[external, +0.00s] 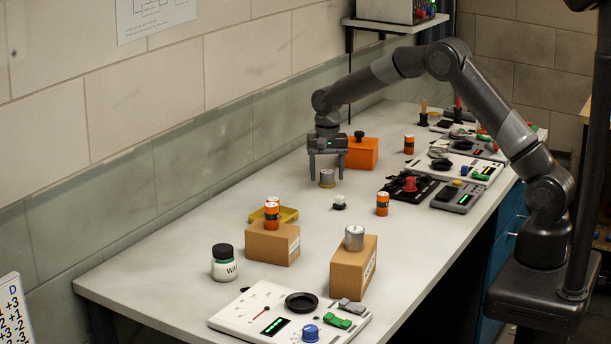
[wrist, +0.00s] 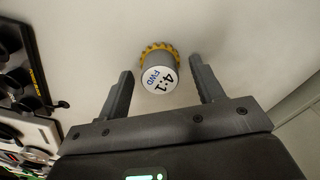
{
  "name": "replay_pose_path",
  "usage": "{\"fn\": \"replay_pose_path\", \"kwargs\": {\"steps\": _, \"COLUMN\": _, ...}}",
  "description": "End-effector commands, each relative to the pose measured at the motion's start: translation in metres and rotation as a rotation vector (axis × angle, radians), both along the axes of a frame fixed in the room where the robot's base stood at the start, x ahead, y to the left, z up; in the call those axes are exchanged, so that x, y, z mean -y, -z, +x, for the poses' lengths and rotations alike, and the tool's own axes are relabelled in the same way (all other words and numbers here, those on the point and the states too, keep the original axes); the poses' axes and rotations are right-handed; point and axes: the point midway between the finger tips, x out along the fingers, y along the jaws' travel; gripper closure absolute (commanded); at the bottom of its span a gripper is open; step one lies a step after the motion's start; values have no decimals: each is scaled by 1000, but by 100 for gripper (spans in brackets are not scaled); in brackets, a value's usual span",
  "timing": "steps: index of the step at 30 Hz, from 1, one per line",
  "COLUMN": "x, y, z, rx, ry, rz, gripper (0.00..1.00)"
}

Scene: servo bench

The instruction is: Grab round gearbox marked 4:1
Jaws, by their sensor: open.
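The round gearbox (wrist: 158,78) stands upright on the bench, with a white top reading "4:1 FWD" and a yellow toothed ring around its base. In the external view the gearbox (external: 326,177) is a small grey cylinder below my gripper. My gripper (external: 326,179) points down with its fingers apart. In the wrist view my gripper (wrist: 160,80) is open, and the gearbox shows between and slightly beyond the fingertips. Nothing is held. I cannot tell exactly how far the fingertips are above the bench.
An orange box (external: 362,153) stands just behind my gripper. A small white and black part (external: 339,203) and an orange cylinder (external: 382,204) stand in front and to the right. A black panel (external: 408,188) lies further right. The bench (external: 200,215) is clear to the left.

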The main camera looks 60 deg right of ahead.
Motion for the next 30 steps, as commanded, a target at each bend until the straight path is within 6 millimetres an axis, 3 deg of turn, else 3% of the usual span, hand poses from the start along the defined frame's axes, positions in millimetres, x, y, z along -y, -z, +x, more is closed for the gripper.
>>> {"fn": "replay_pose_path", "kwargs": {"steps": 9, "x": 0, "y": 6, "z": 0, "rx": 0, "ry": 0, "rz": 0, "gripper": 39}}
{"fn": "replay_pose_path", "kwargs": {"steps": 27, "x": 0, "y": 6, "z": 0, "rx": 0, "ry": 0, "rz": 0, "gripper": 88}}
{"fn": "replay_pose_path", "kwargs": {"steps": 30, "x": 0, "y": 6, "z": 0, "rx": 1, "ry": 0, "rz": 0, "gripper": 89}}
